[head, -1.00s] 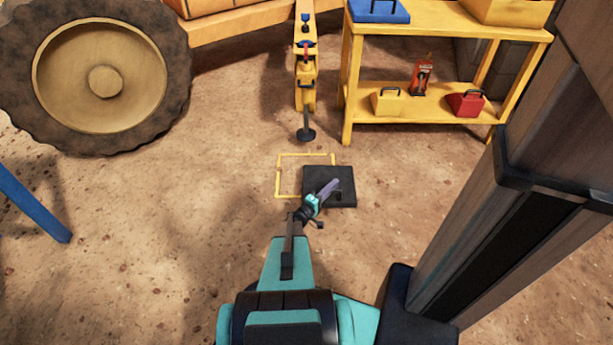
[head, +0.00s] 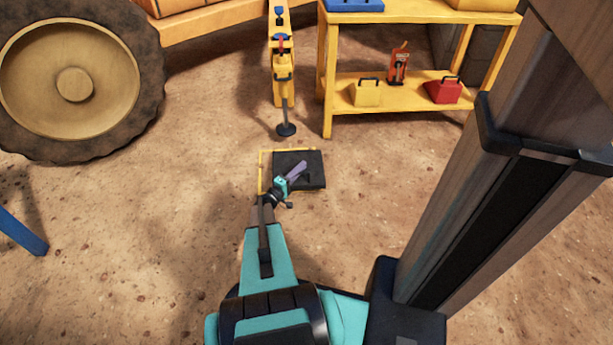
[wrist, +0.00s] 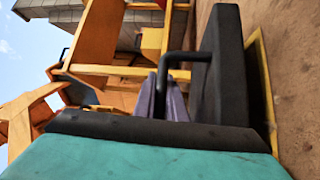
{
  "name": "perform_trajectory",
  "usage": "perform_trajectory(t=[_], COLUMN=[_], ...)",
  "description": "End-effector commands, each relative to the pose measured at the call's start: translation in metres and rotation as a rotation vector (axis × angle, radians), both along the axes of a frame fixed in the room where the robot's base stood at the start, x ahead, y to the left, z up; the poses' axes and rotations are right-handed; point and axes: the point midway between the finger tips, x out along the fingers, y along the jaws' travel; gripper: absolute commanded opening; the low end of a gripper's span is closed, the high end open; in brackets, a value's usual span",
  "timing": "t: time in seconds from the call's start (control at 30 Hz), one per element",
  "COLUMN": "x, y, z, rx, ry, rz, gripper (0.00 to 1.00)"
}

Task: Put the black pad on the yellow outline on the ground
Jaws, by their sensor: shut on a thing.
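The black pad (head: 312,160) is a flat square block with a dark handle on top. My gripper (head: 299,170) is over the pad in the head view and is shut on its handle; in the wrist view the purple fingers (wrist: 166,100) meet at the handle (wrist: 172,56). The yellow outline (head: 261,172) shows to the left of the pad and along its far edge. The pad covers most of the outline and is offset to its right. In the wrist view the pad (wrist: 224,75) seems close to the ground, with a yellow line (wrist: 262,85) beside it. I cannot tell if it touches the ground.
A yellow jack leg with a round black foot (head: 286,130) stands just beyond the outline. A yellow shelf table (head: 327,85) with toolboxes is at the back right. A large wheel (head: 75,80) stands at left. Open dirt lies left and right of the pad.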

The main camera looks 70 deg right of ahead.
Motion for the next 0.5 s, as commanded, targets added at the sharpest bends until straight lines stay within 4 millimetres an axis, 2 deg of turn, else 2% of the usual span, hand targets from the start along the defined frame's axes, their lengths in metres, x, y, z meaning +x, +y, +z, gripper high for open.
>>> perform_trajectory(t=[0.3,0.5], x=[0.041,0.055], y=[-0.026,-0.034], z=[-0.003,-0.003], rx=[-0.009,-0.009], ry=[-0.001,0.0], rz=[0.001,-0.001], gripper=[0.0,0.0])
